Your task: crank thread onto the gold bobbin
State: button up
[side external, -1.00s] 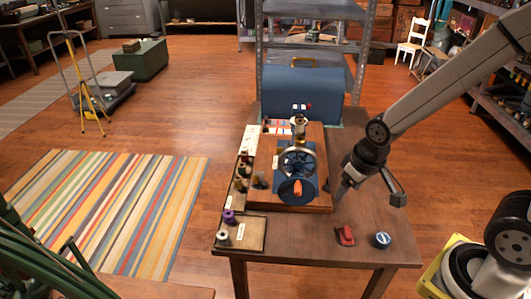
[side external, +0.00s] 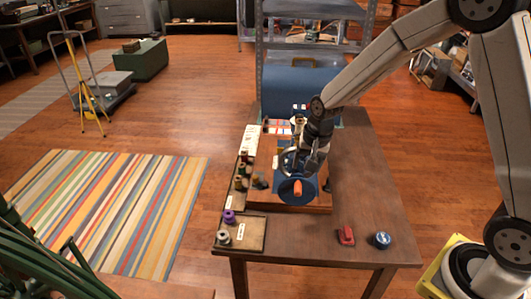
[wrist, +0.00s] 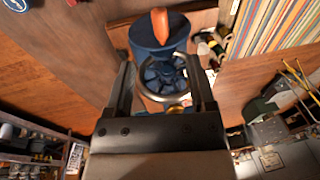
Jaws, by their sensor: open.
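The winder, a blue machine on a wooden board (side external: 310,206), stands on the table. Its blue drum (side external: 291,199) carries an orange crank handle (side external: 297,188); the handle also shows in the wrist view (wrist: 160,25). Behind the drum is a spoked wheel with a silver rim (wrist: 164,97), partly hidden by my gripper in the side view. A small gold piece (wrist: 176,108), perhaps the gold bobbin, shows at the wheel's near edge in the wrist view, partly hidden. My gripper (wrist: 163,78) is open above the winder, its fingers on either side of the wheel. I cannot tell whether they touch it.
Trays with several spools, including a purple spool (side external: 229,216) and a grey spool (side external: 223,237), line the table's left edge. A red object (side external: 345,236) and a blue tin (side external: 382,240) lie at front right. A blue case (side external: 290,95) stands behind.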

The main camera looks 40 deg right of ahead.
aim_at(298, 189)
jog(key=shift+f, duration=0.15)
jog(key=shift+w+a+f, duration=0.1)
jog(key=shift+w+f, duration=0.15)
jog(key=shift+f, duration=1.3)
jog(key=shift+w+a+f, duration=0.1)
jog(key=shift+w+f, duration=0.2)
jog(key=shift+f, duration=1.25)
jog(key=shift+w+f, duration=0.25)
jog(key=shift+f, duration=1.3)
jog(key=shift+f, duration=0.1)
jog(key=c, duration=0.9)
jog(key=shift+c, duration=0.2)
